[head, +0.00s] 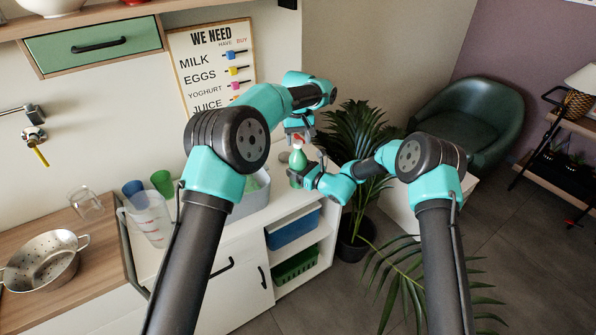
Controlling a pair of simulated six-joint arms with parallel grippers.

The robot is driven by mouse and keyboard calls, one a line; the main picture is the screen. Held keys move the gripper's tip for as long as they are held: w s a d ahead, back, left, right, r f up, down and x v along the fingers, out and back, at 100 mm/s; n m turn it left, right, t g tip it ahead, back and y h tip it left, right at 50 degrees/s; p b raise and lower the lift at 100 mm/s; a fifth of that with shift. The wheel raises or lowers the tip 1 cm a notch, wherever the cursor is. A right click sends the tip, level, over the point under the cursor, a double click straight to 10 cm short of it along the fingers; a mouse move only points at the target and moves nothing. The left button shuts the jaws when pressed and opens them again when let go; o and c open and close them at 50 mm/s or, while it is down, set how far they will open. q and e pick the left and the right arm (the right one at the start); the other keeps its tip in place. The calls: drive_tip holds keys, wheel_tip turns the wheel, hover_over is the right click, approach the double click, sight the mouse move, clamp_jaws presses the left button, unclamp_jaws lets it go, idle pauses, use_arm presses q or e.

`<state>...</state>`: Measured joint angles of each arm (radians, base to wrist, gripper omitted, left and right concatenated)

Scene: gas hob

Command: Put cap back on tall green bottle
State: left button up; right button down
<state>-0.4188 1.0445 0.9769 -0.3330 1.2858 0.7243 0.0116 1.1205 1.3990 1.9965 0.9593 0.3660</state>
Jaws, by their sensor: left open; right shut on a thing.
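The green bottle (297,161) is upright near the right end of the white counter, in the middle of the head view. My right gripper (301,174) is shut on its body from the right. A small red cap (299,139) shows just above the bottle's neck, below my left gripper. I cannot tell whether it sits on the neck or a little above it. My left gripper (300,136) points down over the bottle top with its jaws open around the cap's place. Its fingers partly hide the cap and neck.
A grey bin (252,198) stands just left of the bottle. A clear measuring jug (148,222), a green cup (162,183), a blue cup (134,191) and a colander (42,260) are further left. A leafy plant (357,135) stands close behind my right arm.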

use_arm(q)
drive_tip(key=shift+f, duration=0.45)
drive_tip(key=c, duration=1)
drive_tip(key=o, duration=1.1)
drive_tip(key=shift+r, duration=0.1)
wheel_tip(320, 180, up, 12)
use_arm(e)
drive_tip(key=shift+c, duration=0.4)
unclamp_jaws()
